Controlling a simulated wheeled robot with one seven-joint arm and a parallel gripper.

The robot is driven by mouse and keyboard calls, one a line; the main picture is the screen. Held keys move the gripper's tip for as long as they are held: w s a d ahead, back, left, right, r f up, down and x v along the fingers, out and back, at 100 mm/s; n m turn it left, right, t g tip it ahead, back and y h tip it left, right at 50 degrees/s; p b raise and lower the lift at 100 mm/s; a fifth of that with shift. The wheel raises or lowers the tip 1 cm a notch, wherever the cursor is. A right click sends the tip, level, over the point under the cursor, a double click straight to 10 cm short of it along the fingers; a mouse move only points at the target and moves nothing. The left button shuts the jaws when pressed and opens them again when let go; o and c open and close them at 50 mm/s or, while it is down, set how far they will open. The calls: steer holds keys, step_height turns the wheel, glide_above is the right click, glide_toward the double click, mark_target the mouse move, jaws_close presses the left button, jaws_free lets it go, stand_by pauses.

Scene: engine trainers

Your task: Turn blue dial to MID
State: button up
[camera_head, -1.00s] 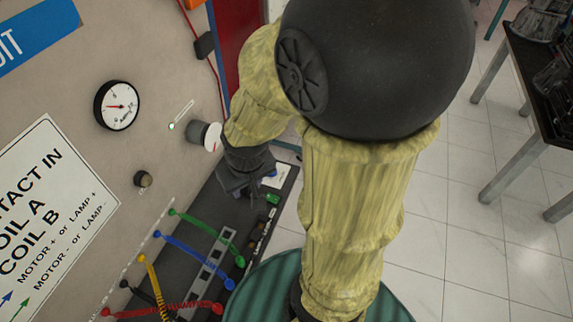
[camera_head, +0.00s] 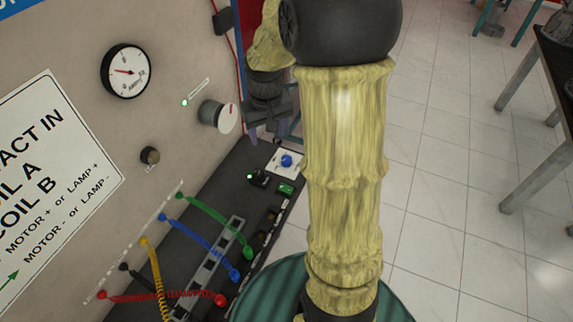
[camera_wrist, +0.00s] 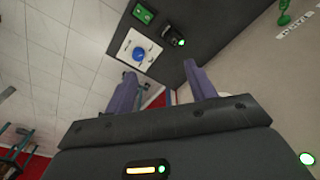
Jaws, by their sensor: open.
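The blue dial (camera_head: 287,160) sits on a white square plate (camera_head: 277,165) at the far right end of the black panel. The dial also shows in the wrist view (camera_wrist: 139,54), upper left of centre, with marks on the plate too small to read. My gripper (camera_head: 267,130) is open and empty, above and behind the dial in the head view, apart from it. In the wrist view my two fingers (camera_wrist: 161,80) stand wide apart, and the dial appears beyond the left fingertip.
A green switch (camera_head: 286,188) and a black switch with a green light (camera_head: 257,177) sit beside the dial plate. A large grey knob (camera_head: 219,116) and a gauge (camera_head: 126,71) are on the upright board. Coloured cables (camera_head: 205,245) cross the panel's lower part.

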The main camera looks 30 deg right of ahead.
steer(key=g+b, duration=0.1)
steer(key=b, duration=0.3)
glide_above(286, 159)
step_height(286, 159, down, 4)
steer(key=shift+r+m, duration=0.3)
steer(key=shift+m, duration=0.1)
steer(key=shift+d, duration=0.1)
step_height(286, 159, down, 18)
steer(key=shift+r+p, duration=0.25)
steer(key=shift+p, duration=0.8)
steer(key=shift+c, duration=0.2)
steer(key=c, duration=0.9)
